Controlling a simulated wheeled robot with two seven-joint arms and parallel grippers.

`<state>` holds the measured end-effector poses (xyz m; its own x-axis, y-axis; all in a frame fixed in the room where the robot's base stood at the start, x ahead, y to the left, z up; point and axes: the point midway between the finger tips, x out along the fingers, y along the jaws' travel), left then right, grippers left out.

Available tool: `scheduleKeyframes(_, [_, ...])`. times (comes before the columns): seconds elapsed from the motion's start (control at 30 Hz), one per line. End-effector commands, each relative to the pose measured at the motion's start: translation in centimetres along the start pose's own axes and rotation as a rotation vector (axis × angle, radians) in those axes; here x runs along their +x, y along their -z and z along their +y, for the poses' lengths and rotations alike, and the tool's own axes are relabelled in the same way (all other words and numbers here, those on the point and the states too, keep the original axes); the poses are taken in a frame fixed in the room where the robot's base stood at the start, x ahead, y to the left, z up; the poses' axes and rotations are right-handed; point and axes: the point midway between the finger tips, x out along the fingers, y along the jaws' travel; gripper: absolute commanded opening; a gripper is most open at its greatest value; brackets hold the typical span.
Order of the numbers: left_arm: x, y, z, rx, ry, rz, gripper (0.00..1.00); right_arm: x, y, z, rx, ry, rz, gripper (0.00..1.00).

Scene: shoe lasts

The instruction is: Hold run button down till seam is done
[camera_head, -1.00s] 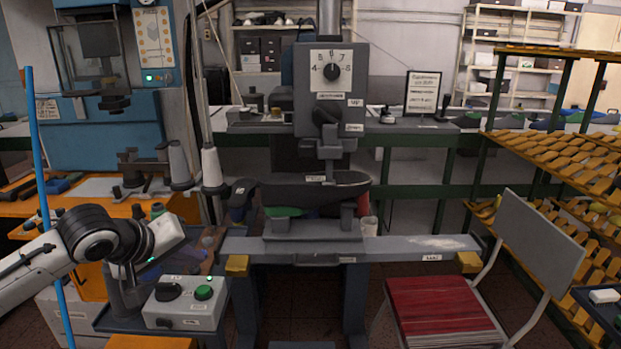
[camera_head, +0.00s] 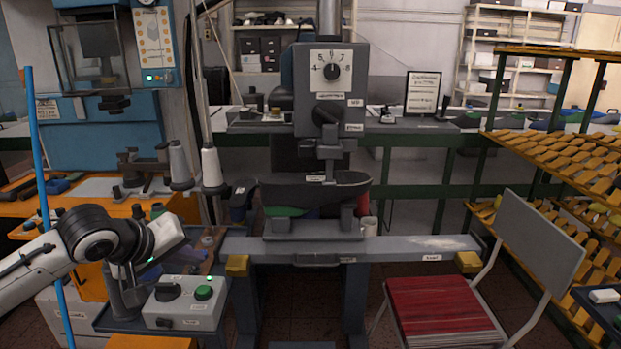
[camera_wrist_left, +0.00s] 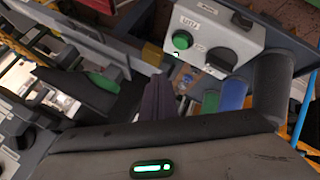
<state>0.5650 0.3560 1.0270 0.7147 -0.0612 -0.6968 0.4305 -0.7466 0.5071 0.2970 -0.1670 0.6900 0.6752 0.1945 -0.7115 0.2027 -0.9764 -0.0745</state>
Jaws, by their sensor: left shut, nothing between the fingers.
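A grey control box (camera_head: 184,308) stands on a low stand at the lower left, with a green button (camera_head: 204,292) and a dark knob (camera_head: 167,291) on top. In the left wrist view the box (camera_wrist_left: 225,32) is at the upper right, and the green button (camera_wrist_left: 182,40) shows uncovered. My left gripper (camera_head: 205,262) is above and behind the box, apart from the button. Its shut, empty fingers (camera_wrist_left: 160,95) show dark in the wrist view. The grey machine (camera_head: 330,95) with a numbered dial stands in the middle. My right gripper is not in view.
A grey bench (camera_head: 400,246) runs under the machine. A chair with a red seat (camera_head: 440,303) stands at the right, before wooden racks (camera_head: 570,160). A blue pole (camera_head: 45,210) and orange table (camera_head: 180,203) are at the left.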

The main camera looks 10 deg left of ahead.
Motion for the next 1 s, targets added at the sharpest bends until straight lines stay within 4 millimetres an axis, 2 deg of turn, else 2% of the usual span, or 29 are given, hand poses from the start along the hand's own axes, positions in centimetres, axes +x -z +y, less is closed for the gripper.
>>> scheduleKeyframes(0.2, [0.4,-0.6,-0.1,0.011,-0.004,-0.008,0.0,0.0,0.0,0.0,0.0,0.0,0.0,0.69])
scheduleKeyframes(0.27, [1.2,-1.7,-0.1,0.033,-0.014,-0.02,0.0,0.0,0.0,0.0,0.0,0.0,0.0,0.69])
scheduleKeyframes(0.37, [3.5,-5.1,-0.2,0.102,-0.048,-0.052,0.0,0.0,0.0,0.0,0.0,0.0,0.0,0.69])
scheduleKeyframes(0.57, [8.2,-15.6,-1.7,0.293,-0.146,-0.104,0.0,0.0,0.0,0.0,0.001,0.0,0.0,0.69])
scheduleKeyframes(0.7, [10.0,-24.6,-4.2,0.429,-0.202,-0.11,0.0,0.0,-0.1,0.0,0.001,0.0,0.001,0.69])
scheduleKeyframes(0.8, [10.0,-30.9,-6.8,0.525,-0.21,-0.099,0.0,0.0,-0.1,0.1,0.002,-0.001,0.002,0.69])
scheduleKeyframes(0.9, [9.0,-36.2,-9.6,0.616,-0.193,-0.087,0.0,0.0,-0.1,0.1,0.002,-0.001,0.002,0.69])
scheduleKeyframes(1.0, [7.7,-40.2,-11.9,0.696,-0.164,-0.081,0.0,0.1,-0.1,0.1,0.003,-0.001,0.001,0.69])
